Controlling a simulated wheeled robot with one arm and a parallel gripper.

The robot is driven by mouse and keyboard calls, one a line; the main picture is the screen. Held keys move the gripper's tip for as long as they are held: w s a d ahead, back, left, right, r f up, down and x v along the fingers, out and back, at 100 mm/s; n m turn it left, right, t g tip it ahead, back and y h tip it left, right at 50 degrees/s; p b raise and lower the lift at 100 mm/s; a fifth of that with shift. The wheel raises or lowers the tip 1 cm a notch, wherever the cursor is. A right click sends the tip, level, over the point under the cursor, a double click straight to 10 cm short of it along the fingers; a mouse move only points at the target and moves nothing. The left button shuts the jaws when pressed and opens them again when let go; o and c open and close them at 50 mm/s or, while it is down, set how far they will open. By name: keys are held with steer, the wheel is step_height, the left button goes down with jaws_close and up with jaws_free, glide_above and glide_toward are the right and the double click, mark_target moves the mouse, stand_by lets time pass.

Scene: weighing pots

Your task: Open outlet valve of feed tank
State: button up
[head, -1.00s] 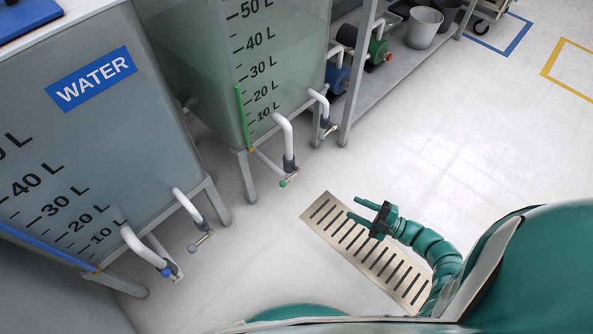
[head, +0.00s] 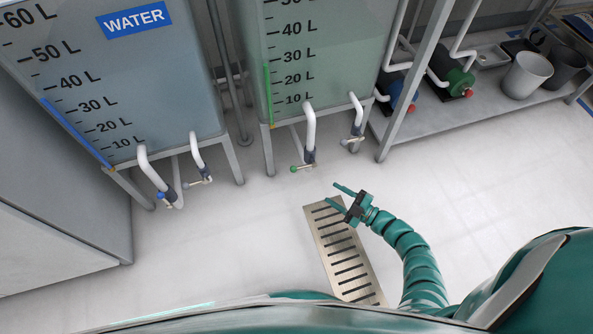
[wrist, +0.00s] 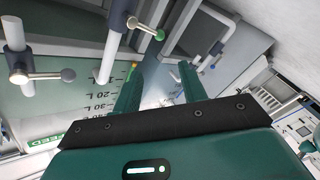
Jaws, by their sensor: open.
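The feed tank (head: 300,70) is a greenish tank with a litre scale and a green level bar. In the wrist view a green FEED label (wrist: 45,142) shows upside down on it. Two white pipes with valves come from its lower front. One valve has a green-tipped handle (head: 302,168), the other a grey-tipped handle (head: 352,140); both handles lie crosswise to their pipes. My gripper (head: 333,193) is open and empty, apart from and in front of the green-tipped valve. The wrist view shows my gripper (wrist: 160,76) with the green-tipped handle (wrist: 147,29) beyond its fingers.
The WATER tank (head: 120,80) stands left, with a blue-tipped valve (head: 166,197) and another valve beside it. A metal rack (head: 480,110) at right holds blue and green pumps and buckets. A slotted floor drain (head: 345,255) lies below my arm. The floor at right is clear.

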steer(key=b, duration=0.6)
glide_toward(293, 167)
steer(key=x, duration=0.5)
steer(key=f+x, duration=0.1)
steer(key=x, duration=0.2)
steer(key=shift+w+a+f, duration=0.15)
steer(key=shift+a, duration=0.15)
steer(key=shift+w+a, duration=0.35)
steer(key=shift+a, duration=0.15)
jaws_close()
